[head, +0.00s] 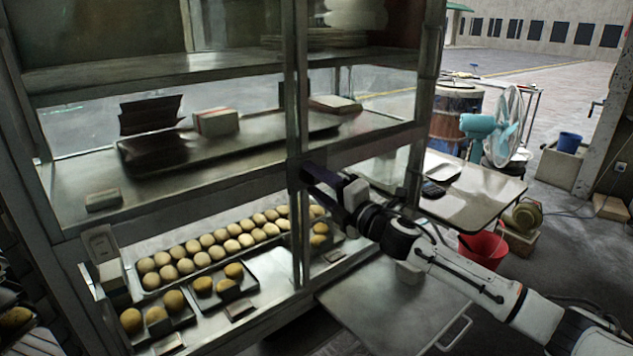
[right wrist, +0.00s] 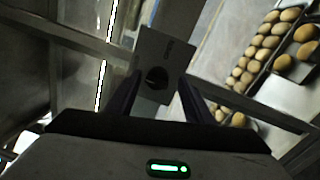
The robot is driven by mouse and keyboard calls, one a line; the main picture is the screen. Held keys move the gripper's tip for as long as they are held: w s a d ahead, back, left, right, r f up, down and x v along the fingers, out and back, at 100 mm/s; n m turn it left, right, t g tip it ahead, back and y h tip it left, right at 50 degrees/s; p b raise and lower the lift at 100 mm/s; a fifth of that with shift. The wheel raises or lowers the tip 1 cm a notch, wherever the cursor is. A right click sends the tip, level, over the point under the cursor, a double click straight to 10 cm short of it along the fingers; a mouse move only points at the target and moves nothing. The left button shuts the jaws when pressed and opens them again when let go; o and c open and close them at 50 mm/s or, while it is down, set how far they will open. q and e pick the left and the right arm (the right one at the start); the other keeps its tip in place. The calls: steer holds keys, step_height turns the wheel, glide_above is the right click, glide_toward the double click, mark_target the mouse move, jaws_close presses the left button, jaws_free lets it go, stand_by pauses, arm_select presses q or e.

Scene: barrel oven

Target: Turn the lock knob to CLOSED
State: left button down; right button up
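The lock knob (right wrist: 156,77) is a small round black knob on a grey square plate (right wrist: 165,50) with tiny lettering too small to read. In the right wrist view it shows between the two dark fingers of my right gripper (right wrist: 158,86), with a gap on each side. My right gripper (head: 316,186) is open in front of the cabinet's middle post (head: 297,110) in the head view, where it hides the knob. Whether the fingertips reach around the knob or stop short of it, I cannot tell. My left gripper is not in view.
The cabinet's lower shelf holds trays of round buns (head: 215,245), also in the right wrist view (right wrist: 262,50). A tray with boxes (head: 215,122) lies above. A low metal table (head: 390,305) is below my right arm; a side table (head: 475,190) and red bucket (head: 482,250) stand right.

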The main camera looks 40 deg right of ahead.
steer(key=shift+s+r, duration=0.1)
steer(key=s+b, duration=0.1)
steer(key=s, duration=0.9)
steer(key=shift+d+f+b, duration=0.35)
steer(key=shift+d+f, duration=0.05)
